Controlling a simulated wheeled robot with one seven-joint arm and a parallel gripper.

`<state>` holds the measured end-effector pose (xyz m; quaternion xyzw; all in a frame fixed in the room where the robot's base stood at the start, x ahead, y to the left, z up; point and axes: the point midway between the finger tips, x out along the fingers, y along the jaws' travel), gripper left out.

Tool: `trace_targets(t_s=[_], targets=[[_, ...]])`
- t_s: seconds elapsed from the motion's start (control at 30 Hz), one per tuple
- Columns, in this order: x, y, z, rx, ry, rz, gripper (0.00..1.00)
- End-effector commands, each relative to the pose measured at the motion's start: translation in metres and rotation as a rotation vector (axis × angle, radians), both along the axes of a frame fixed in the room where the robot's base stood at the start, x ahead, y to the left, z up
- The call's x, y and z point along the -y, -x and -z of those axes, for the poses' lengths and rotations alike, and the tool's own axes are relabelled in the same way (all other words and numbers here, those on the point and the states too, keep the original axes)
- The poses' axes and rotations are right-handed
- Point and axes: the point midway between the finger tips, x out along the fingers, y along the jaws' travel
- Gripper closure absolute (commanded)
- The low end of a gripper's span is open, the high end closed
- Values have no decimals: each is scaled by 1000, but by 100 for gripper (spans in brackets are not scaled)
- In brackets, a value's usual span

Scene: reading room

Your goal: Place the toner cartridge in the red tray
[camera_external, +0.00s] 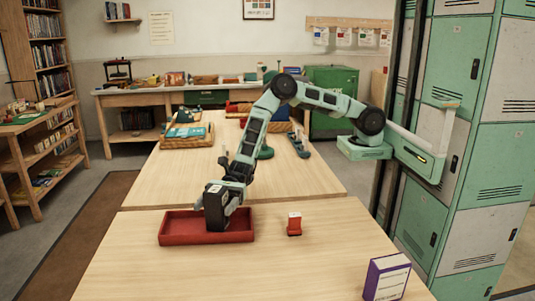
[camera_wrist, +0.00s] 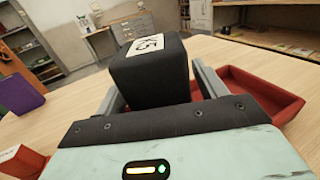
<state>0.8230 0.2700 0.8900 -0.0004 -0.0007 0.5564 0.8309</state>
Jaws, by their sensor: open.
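The toner cartridge (camera_external: 214,205) is a black block with a white label. It stands at the right part of the red tray (camera_external: 180,240), and its lower end shows within the tray's rim; whether it rests on the tray floor is hard to tell. In the wrist view the cartridge (camera_wrist: 152,72), its label facing up, sits between the two fingers of my gripper (camera_wrist: 160,88). The jaws are open around it. The tray (camera_wrist: 262,92) shows to the right and behind it. My gripper (camera_external: 228,197) reaches down over the tray from the far side.
A small red-and-white box (camera_external: 294,226) stands just right of the tray. A purple box (camera_external: 387,278) stands at the table's right front. The front of the table (camera_external: 220,275) is clear. Behind, a second table (camera_external: 300,180) holds trays and several items. Green lockers (camera_external: 460,160) stand at right.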

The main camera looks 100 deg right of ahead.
Motion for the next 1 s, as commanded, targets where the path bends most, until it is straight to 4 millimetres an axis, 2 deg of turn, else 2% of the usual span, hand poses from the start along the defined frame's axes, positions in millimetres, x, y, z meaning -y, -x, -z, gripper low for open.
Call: trace_targets(t_s=[0.2, 0.33, 0.5, 0.8, 0.9, 0.97, 1.0], targets=[[37, 14, 1, -2, 1, 3, 29], [53, 20, 1, -2, 1, 3, 29], [62, 25, 1, -1, 1, 1, 29], [62, 25, 0, 0, 1, 1, 29], [61, 25, -15, 30, 10, -7, 29], [60, 26, -35, 72, 23, -18, 29], [59, 27, -53, 109, 36, -29, 29]])
